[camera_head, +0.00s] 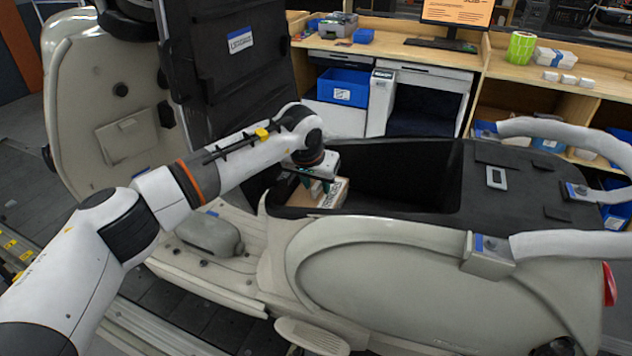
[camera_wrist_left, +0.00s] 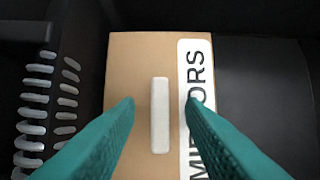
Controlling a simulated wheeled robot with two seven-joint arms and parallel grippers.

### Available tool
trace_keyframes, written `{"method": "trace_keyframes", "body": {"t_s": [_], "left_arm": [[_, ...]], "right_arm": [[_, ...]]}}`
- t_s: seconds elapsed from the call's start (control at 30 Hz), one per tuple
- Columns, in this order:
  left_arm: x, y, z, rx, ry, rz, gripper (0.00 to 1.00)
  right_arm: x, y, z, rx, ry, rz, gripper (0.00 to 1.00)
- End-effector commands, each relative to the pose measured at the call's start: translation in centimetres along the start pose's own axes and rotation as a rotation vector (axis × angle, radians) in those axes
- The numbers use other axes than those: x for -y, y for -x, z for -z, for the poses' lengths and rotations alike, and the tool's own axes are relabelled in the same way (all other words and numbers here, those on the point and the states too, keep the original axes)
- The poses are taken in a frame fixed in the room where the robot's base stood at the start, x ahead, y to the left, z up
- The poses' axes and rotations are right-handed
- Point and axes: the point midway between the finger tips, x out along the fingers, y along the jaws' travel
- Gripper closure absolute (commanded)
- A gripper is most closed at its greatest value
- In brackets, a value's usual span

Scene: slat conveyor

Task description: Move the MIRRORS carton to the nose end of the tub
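The MIRRORS carton (camera_head: 333,196) is brown with a white label and sits at the left end of the dark tub (camera_head: 400,172) in the head view. In the left wrist view the carton (camera_wrist_left: 130,65) shows its top, with a white bar handle (camera_wrist_left: 160,115) and the label partly hidden by a finger. My left gripper (camera_head: 318,184) is over the carton. Its teal fingers (camera_wrist_left: 160,103) are open, one on each side of the handle, with a gap on both sides. My right gripper is not in view.
The raised dark seat (camera_head: 225,70) stands left of the tub. The tub is empty to the right of the carton. A ribbed grey part (camera_wrist_left: 38,110) lies beside the carton in the left wrist view. A workbench (camera_head: 400,55) with bins is behind.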

Motion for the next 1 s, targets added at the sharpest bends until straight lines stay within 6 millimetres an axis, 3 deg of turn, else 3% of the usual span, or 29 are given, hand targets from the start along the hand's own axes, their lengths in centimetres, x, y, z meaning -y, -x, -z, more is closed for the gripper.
{"method": "trace_keyframes", "body": {"t_s": [0.23,0.7,1.0], "left_arm": [[-0.1,1.7,-0.1,0.003,0.0,0.0,0.64],[-0.1,10.7,0.0,0.002,0.0,-0.001,0.64],[0.0,12.0,0.0,-0.001,0.001,0.0,0.64]], "right_arm": [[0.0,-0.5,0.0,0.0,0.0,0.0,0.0],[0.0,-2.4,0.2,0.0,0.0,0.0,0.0],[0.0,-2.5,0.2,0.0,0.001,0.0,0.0]]}}
